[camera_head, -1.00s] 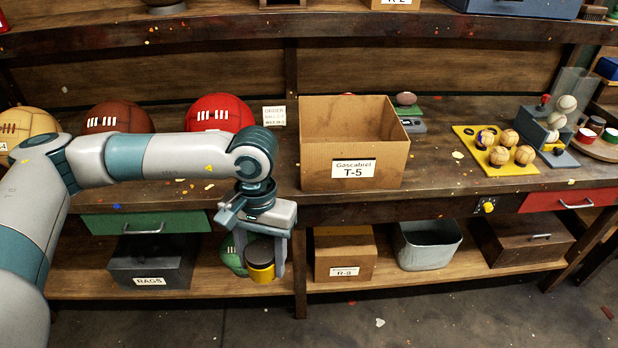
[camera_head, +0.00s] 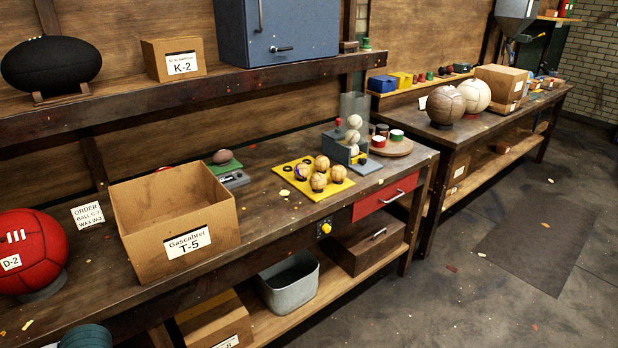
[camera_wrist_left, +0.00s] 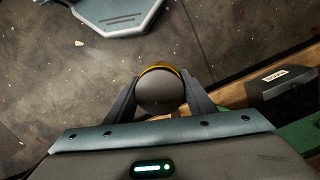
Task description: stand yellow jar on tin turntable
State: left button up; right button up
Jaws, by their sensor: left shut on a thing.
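The yellow jar (camera_wrist_left: 160,68) shows in the left wrist view as a round dark grey lid with a yellow rim at its far edge. My left gripper (camera_wrist_left: 161,88) is shut on it, one finger on each side, and holds it above the floor. The tin turntable (camera_head: 391,150) is a round wooden disc at the right end of the near workbench in the head view. Several small tins (camera_head: 396,135), with red, white and green among their colours, stand on it. My left gripper is outside the head view, and my right gripper is in neither view.
A yellow board with several balls (camera_head: 318,181) and a blue-grey stand with stacked balls (camera_head: 351,150) are left of the turntable. An open T-5 box (camera_head: 178,245) stands farther left.

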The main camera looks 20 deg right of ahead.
aim_at(394, 145)
jog(key=i+l+u, duration=0.1)
jog(key=i+l, duration=0.15)
jog(key=l, duration=0.55)
jog(key=i+l, duration=0.25)
jog(key=l, duration=0.6)
jog(key=i+l+u, duration=0.15)
jog(key=l, duration=0.65)
jog(key=i+l+u, duration=0.1)
jog(key=i+l, duration=0.15)
jog(key=l, duration=0.6)
jog(key=i+l+u, duration=0.1)
jog(key=l, duration=0.75)
jog(key=i+l, duration=0.2)
jog(key=l, duration=0.7)
jog(key=i+l+u, duration=0.15)
jog(key=l, duration=0.75)
jog(key=i+l+u, duration=0.1)
jog(key=l, duration=0.75)
